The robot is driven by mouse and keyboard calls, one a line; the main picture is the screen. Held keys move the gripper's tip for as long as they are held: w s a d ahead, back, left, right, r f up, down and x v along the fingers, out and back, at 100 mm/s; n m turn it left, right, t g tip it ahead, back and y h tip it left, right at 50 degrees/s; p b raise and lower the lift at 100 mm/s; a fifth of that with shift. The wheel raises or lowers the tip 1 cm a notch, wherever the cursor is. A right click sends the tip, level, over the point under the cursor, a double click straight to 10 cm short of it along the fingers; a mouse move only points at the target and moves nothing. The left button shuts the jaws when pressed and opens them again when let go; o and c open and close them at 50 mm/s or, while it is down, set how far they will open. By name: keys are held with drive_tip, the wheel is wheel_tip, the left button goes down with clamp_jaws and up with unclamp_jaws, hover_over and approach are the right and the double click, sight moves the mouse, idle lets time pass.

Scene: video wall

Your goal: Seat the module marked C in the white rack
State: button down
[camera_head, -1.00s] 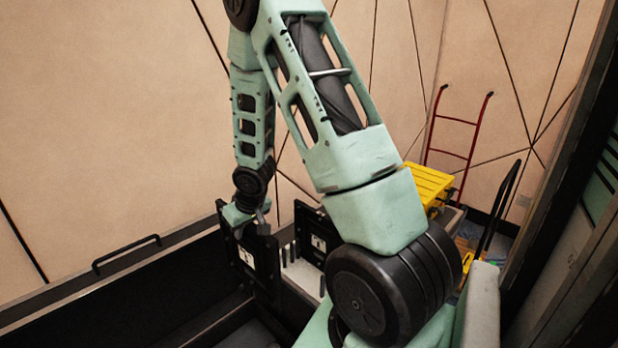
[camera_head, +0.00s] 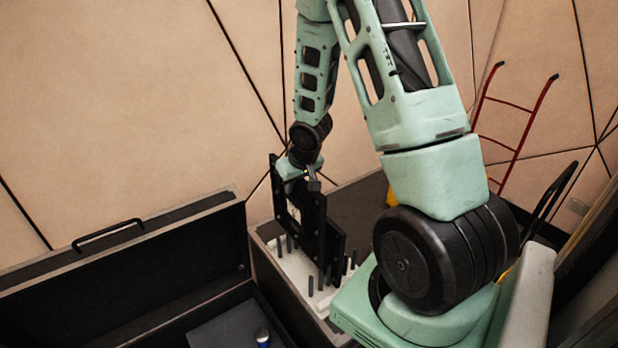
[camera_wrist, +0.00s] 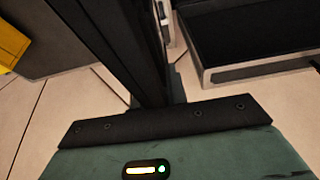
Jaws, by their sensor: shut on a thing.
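My gripper (camera_head: 304,183) is shut on a black panel-shaped module (camera_head: 313,222), held roughly upright over the white rack (camera_head: 296,275). A pale label shows on the module, but its letter is too small to read. The rack has several short dark pegs standing on it. The black panels overlap in the head view, so I cannot tell a second module apart or whether the held one touches the rack. In the wrist view the dark module (camera_wrist: 125,45) runs away from my gripper, and its lower end is hidden.
A red hand truck (camera_head: 517,120) leans at the back right. A yellow object (camera_wrist: 12,45) shows in the wrist view.

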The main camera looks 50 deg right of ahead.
drive_tip(key=b, duration=0.5)
hover_over(296, 226)
drive_tip(key=w+d, duration=0.2)
drive_tip(key=f, duration=0.4)
drive_tip(key=shift+s+a+f, duration=0.2)
drive_tip(key=shift+s+f, duration=0.05)
drive_tip(key=shift+f, duration=0.15)
idle(1.0)
drive_tip(key=shift+f+b, duration=3.85)
drive_tip(key=shift+f, duration=1.1)
drive_tip(key=shift+f+b, duration=0.4)
drive_tip(key=shift+f, duration=0.15)
drive_tip(key=c, duration=0.8)
unclamp_jaws()
drive_tip(key=shift+s, duration=0.1)
drive_tip(key=shift+c, duration=0.2)
